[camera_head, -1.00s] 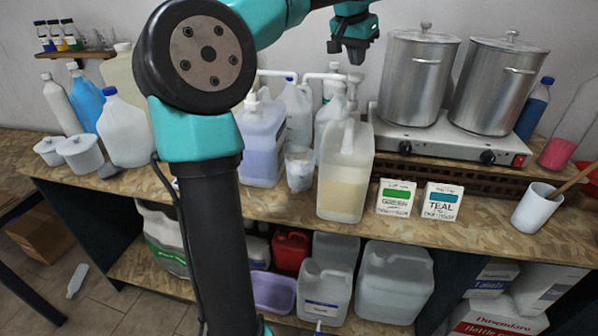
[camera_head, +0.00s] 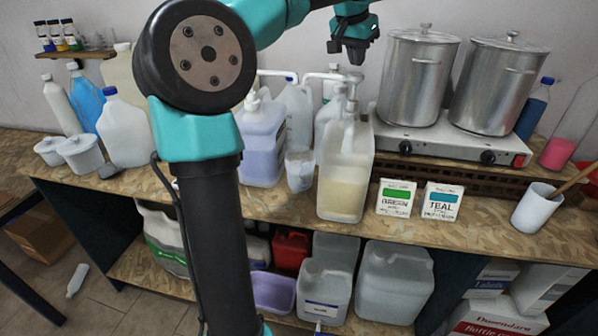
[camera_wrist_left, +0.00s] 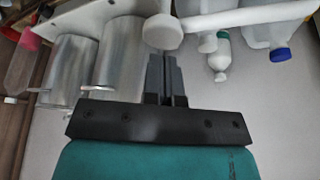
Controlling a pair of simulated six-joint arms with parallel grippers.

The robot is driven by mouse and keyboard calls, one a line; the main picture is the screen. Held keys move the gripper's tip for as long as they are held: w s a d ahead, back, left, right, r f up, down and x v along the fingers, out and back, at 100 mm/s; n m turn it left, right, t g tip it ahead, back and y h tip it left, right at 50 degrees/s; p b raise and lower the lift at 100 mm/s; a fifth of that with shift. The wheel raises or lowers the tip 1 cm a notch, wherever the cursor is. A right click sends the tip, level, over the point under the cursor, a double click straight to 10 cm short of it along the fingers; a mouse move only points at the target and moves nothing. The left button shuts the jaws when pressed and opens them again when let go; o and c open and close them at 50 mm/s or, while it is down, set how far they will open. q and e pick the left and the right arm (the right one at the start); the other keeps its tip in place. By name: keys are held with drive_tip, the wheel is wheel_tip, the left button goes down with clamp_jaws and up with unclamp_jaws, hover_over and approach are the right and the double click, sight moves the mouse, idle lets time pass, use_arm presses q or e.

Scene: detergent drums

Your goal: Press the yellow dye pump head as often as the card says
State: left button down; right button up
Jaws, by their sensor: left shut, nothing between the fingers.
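A front jug (camera_head: 345,190) with pale yellow liquid stands near the counter edge. A white pump head (camera_head: 355,77) with a nozzle reaching left shows above and behind its top; which bottle it belongs to is unclear. My left gripper (camera_head: 348,55) points down just above that pump head, shut and empty. In the left wrist view the shut fingers (camera_wrist_left: 166,58) point at a round white pump head (camera_wrist_left: 162,32), with no clear gap or contact visible. Two cards stand right of the jug: a green-striped card (camera_head: 396,198), its small print unclear, and a card reading TEAL (camera_head: 441,201). My right gripper is out of view.
A purple-liquid pump jug (camera_head: 262,145) and a clear cup (camera_head: 300,168) stand left of the front jug. Two metal pots (camera_head: 415,78) on a hot plate (camera_head: 450,140) stand at right. A white mug (camera_head: 537,208) sits near the right edge.

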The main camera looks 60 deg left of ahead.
sight(354, 75)
use_arm(q)
drive_tip(key=shift+f, duration=0.1)
idle(0.3)
drive_tip(key=shift+f, duration=2.75)
drive_tip(key=shift+r, duration=0.1)
drive_tip(key=shift+r, duration=2.75)
drive_tip(key=shift+r, duration=0.1)
wheel_tip(354, 75, up, 6)
drive_tip(key=shift+f, duration=0.1)
